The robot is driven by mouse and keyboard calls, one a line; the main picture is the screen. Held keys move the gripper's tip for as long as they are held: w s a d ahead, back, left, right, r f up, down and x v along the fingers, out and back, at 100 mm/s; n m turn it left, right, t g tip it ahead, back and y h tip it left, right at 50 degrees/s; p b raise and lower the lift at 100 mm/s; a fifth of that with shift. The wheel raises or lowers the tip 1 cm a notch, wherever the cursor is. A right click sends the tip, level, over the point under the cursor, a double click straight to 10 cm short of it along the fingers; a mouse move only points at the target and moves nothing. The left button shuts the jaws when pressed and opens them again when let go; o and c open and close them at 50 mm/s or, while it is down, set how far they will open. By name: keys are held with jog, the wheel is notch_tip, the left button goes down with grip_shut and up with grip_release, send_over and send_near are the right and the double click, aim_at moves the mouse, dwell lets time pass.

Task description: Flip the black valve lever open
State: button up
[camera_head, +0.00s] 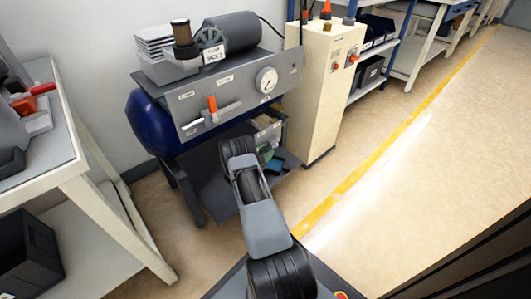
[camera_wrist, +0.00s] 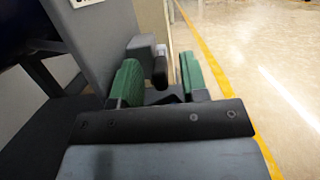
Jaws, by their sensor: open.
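In the wrist view, my gripper (camera_wrist: 160,66) is open, with one green-padded finger on each side. A short black piece (camera_wrist: 160,72), which looks like the black valve lever, shows between the fingers beside a grey block (camera_wrist: 140,46). I cannot tell whether either finger touches it. In the head view I cannot make out the black lever or my gripper's fingers. The grey panel (camera_head: 240,92) there carries an orange lever (camera_head: 212,107), a pale handle (camera_head: 193,125) and a round gauge (camera_head: 266,80).
A blue tank (camera_head: 150,125) sits below the panel, and a black motor (camera_head: 230,32) above it. A cream cabinet (camera_head: 322,85) stands just right of it. A pale workbench (camera_head: 75,165) is at the left. The floor (camera_head: 430,160) at the right is open.

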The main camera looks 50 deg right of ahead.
jog(key=s+p+v, duration=0.1)
jog(key=p+v, duration=0.2)
jog(key=v, duration=1)
jog(key=shift+w+a, duration=0.4)
jog(key=shift+w, duration=0.15)
jog(key=shift+f, duration=0.1)
